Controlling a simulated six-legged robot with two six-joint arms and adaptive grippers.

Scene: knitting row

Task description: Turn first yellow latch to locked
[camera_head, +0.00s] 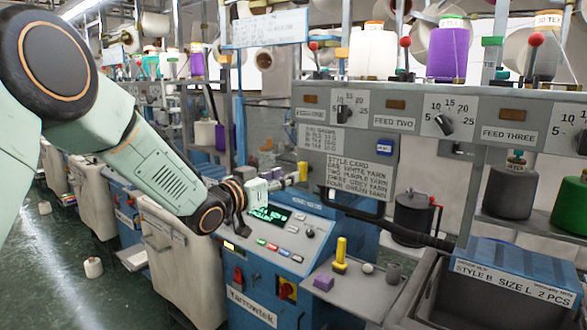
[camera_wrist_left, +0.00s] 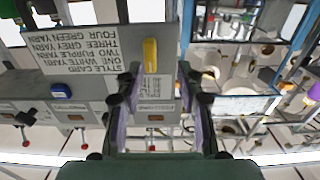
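A yellow latch (camera_head: 303,170) sits on the grey panel left of the style card (camera_head: 358,176). It also shows in the left wrist view (camera_wrist_left: 150,68), upright in that inverted picture. My left gripper (camera_head: 288,180) reaches the panel from the left, with its fingertips close to the latch. In the wrist view, the left gripper's two fingers (camera_wrist_left: 160,82) stand apart, with the latch between their tips, nearer the left finger. I see no clear grip on it. Small label text beside the latch is too small to read. My right gripper is not in view.
Below is a blue console (camera_head: 262,262) with a lit screen and buttons. A small shelf (camera_head: 352,292) holds a yellow upright piece (camera_head: 341,256), a purple block (camera_head: 323,282) and small round items. Dials and yarn cones line the panel above. A grey bin (camera_head: 440,300) stands at right.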

